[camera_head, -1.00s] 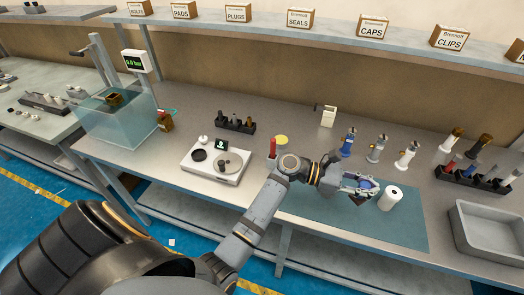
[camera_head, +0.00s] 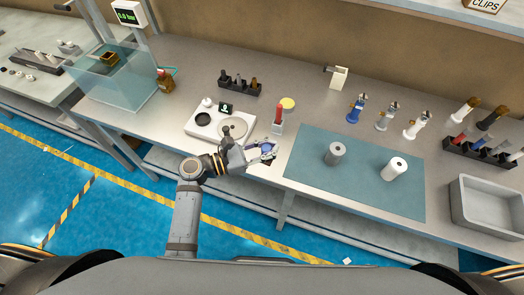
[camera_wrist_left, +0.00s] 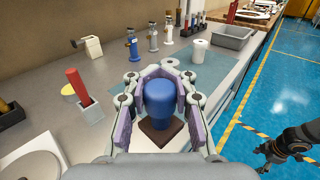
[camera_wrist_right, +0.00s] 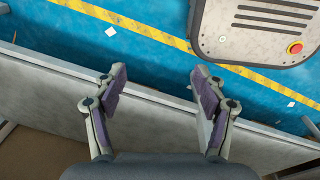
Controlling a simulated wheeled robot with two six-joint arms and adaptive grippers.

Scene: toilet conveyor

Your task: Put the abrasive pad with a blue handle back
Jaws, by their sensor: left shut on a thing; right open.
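My left gripper (camera_head: 266,148) is shut on the abrasive pad's blue handle (camera_wrist_left: 159,98). The dark brown pad (camera_wrist_left: 160,132) shows below the handle in the left wrist view, between the fingers. In the head view the gripper is by the bench's front edge, left of the blue-green mat (camera_head: 300,170) and right of the white device with a round plate (camera_head: 233,128). I cannot tell whether the pad touches the bench. My right gripper (camera_wrist_right: 158,82) is open and empty, over the bench edge and blue floor in the right wrist view.
A red-handled tool (camera_head: 278,118) and a yellow disc (camera_head: 288,103) are just beyond the left gripper. Several blue and white valves stand behind. A grey tray (camera_head: 487,207) is at right.

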